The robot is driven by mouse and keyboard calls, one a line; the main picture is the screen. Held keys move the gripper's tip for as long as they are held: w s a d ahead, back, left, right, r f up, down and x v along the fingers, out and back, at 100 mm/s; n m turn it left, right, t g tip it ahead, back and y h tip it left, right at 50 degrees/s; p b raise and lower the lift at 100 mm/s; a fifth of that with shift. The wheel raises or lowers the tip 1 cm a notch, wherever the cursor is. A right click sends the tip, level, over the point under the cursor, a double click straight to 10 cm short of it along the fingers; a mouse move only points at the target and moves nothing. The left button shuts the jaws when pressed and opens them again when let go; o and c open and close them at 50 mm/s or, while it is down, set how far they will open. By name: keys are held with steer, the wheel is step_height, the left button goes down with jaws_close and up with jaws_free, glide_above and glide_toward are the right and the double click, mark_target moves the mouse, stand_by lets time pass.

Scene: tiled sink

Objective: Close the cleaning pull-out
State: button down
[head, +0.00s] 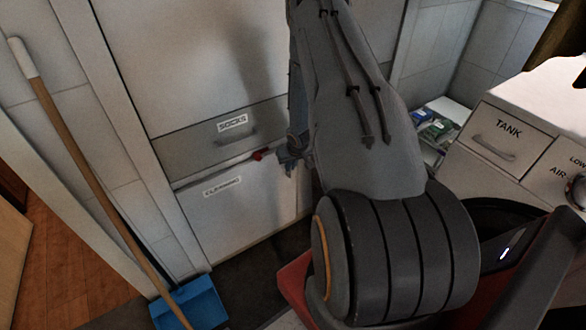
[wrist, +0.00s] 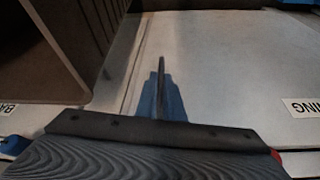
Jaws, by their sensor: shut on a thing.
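The cleaning pull-out (head: 240,215) is a white front labelled CLEANING, low in the cabinet in the head view. Part of its label (wrist: 305,106) shows upside down in the wrist view. I cannot tell how far the pull-out stands open. My gripper (head: 288,160) is at the upper right of this front, partly hidden behind my arm. In the wrist view my gripper (wrist: 168,98) shows blue fingers close around a thin grey upright piece. The gripper is shut on that piece; I cannot tell for sure whether it is the pull-out's handle.
A drawer labelled SOCKS (head: 220,140) is above the pull-out. A broom (head: 85,175) leans at the left, beside a blue dustpan (head: 190,305). A white unit with a TANK drawer (head: 505,135) stands at the right. A brown box-like structure (wrist: 65,55) fills the wrist view's upper left.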

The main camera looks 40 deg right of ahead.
steer(key=shift+w, duration=1.2)
steer(key=shift+w+r, duration=0.1)
steer(key=c, duration=1.9)
jaws_free()
steer(key=shift+d, duration=0.1)
steer(key=v, duration=0.7)
steer(key=shift+s+r, duration=0.25)
